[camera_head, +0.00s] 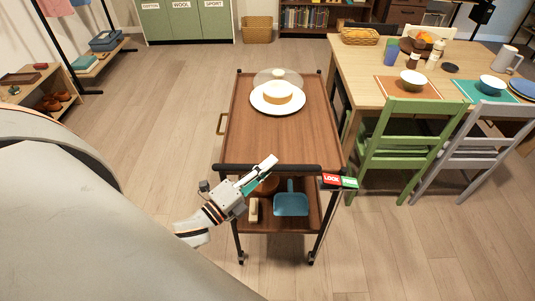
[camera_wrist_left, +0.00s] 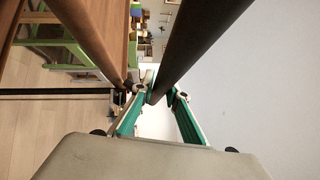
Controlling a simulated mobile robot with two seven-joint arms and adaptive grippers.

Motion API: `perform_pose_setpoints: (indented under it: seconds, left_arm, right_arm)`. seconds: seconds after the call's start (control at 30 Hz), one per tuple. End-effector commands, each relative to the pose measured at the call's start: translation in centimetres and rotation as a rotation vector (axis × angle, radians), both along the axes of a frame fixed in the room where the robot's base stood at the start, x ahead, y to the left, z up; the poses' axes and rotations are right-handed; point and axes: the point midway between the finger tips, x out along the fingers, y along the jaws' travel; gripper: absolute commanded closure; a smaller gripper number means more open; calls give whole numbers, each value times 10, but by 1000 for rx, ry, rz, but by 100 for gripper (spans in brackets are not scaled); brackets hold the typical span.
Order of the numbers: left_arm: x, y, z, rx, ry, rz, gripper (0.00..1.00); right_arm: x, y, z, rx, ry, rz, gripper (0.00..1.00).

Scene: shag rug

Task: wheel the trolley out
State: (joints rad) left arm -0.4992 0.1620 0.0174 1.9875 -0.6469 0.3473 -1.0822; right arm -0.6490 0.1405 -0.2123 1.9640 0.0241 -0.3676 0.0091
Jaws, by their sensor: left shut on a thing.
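The trolley (camera_head: 285,133) is a two-tier cart with brown wooden shelves and a dark frame on castors. It stands in the middle of the head view, beside the dining table. Its dark push handle (camera_head: 225,168) runs across the near end and also shows as a dark bar in the left wrist view (camera_wrist_left: 200,40). My left gripper (camera_head: 264,172) is shut on the handle, near its middle; its green-padded fingers (camera_wrist_left: 158,108) meet around the bar. A red and green tag (camera_head: 339,181) reading LOCK sits at the handle's right end. My right gripper is out of view.
A cake (camera_head: 277,92) on a white plate with a clear dome rides on top. A blue dustpan (camera_head: 291,204) lies on the lower shelf. The dining table (camera_head: 360,66) and green chair (camera_head: 392,150) stand close on the right. Floor left of the trolley is clear.

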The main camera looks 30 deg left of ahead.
Motion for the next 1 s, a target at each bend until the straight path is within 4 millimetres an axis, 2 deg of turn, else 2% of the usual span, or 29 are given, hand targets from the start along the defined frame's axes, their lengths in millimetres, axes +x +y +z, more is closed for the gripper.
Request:
perform_pose_setpoints:
  seconds: [0.1,0.3,0.73,0.77,0.8,1.0]
  left_arm:
    - [-12,-7,0,-1,0,2,100]
    - [-23,-13,0,1,1,2,100]
    - [-25,-15,0,1,0,1,100]
    - [-25,-15,0,1,0,1,78]
    - [-25,-15,0,1,0,1,68]
    - [-25,-15,0,1,-1,1,68]
  right_arm:
    - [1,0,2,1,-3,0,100]
    - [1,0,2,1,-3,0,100]
    - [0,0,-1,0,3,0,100]
    - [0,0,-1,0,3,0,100]
    - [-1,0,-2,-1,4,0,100]
    - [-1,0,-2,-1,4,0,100]
